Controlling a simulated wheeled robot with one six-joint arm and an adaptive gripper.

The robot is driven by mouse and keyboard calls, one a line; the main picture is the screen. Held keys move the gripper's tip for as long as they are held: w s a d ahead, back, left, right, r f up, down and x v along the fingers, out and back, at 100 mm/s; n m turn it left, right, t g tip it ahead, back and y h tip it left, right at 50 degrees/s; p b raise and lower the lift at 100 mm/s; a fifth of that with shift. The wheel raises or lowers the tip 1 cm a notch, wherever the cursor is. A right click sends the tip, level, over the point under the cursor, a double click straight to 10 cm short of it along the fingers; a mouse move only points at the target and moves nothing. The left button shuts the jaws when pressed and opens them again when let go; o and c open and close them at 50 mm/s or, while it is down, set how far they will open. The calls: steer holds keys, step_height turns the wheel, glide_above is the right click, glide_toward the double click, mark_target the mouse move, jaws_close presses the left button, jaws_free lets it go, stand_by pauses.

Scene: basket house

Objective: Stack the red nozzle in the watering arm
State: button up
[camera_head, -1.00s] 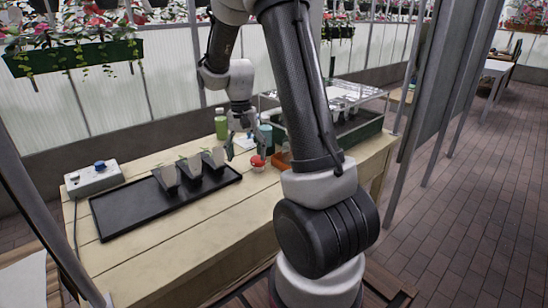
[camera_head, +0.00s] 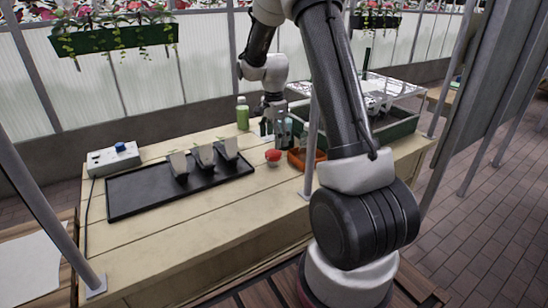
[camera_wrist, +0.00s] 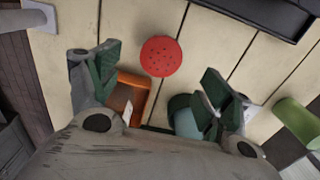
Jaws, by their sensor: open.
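The red nozzle (camera_head: 273,156) sits on the wooden bench, in front of an orange tray. In the wrist view its round, dotted red face (camera_wrist: 160,56) shows on the planks, ahead of and between my fingers. My gripper (camera_wrist: 158,82) is open, with nothing between its fingers. In the head view my gripper (camera_head: 274,128) is behind the nozzle, apart from it, its fingers partly lost among the bottles. I cannot clearly pick out the watering arm in either view.
The orange tray (camera_wrist: 133,84) lies close beside my left finger. A teal-topped container (camera_wrist: 186,122) and a green bottle (camera_wrist: 294,121) are at the right. A black tray (camera_head: 130,194) with several pots fills the bench's left. A green planter (camera_head: 402,129) stands right; bare planks lie in front.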

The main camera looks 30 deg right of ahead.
mark_target(273, 151)
step_height(273, 151, down, 6)
steer(key=shift+w, duration=0.1)
steer(key=c, duration=1.2)
